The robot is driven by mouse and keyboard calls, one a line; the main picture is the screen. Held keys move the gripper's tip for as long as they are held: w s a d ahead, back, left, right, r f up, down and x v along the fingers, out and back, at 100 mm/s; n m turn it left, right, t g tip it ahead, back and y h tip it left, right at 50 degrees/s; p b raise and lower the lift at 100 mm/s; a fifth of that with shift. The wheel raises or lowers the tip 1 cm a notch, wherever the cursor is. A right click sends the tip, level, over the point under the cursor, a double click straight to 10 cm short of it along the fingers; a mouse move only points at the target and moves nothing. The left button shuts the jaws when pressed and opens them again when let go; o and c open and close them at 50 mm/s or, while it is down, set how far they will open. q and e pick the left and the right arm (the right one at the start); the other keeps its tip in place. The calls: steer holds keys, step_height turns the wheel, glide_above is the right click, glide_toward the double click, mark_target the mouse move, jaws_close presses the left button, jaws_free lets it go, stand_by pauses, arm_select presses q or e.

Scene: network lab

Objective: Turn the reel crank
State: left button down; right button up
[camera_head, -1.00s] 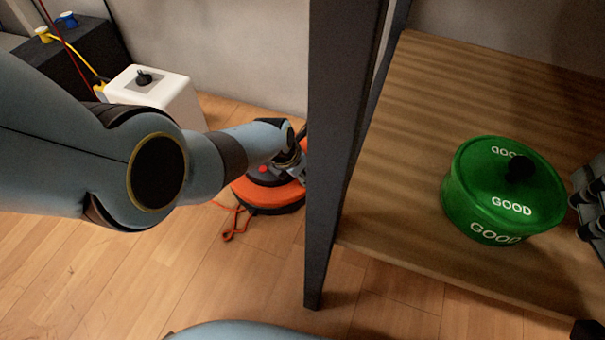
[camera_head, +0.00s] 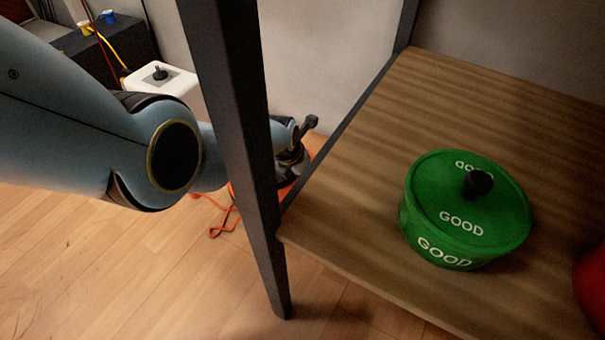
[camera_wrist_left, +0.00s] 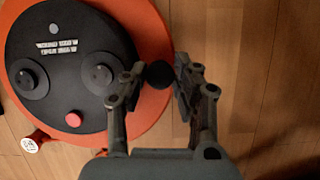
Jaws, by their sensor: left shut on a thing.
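The orange and black reel (camera_wrist_left: 95,70) lies on the wooden floor, with dark round parts and a red button on its face. In the head view only slivers of its orange rim (camera_head: 318,146) show behind a dark post and my arm. My left gripper (camera_wrist_left: 160,76) is shut on a round black knob (camera_wrist_left: 159,74), apparently the crank's handle, at the right edge of the reel. In the head view the left gripper (camera_head: 294,152) is small and partly hidden, just right of the post. My right gripper is out of view.
A dark shelf post (camera_head: 243,150) stands in front of my left forearm. A wooden shelf (camera_head: 330,210) at right carries a green lidded pot (camera_head: 465,210). A red thing (camera_head: 592,288) shows at the right edge. A white box (camera_head: 165,82) stands behind. An orange cord (camera_head: 225,222) lies on the floor.

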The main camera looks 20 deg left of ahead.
arm_select(q)
steer(key=shift+s+d, duration=0.15)
steer(key=shift+d, duration=0.3)
steer(key=c, duration=1.3)
jaws_free()
steer(key=shift+a, duration=0.2)
steer(key=shift+r, duration=0.1)
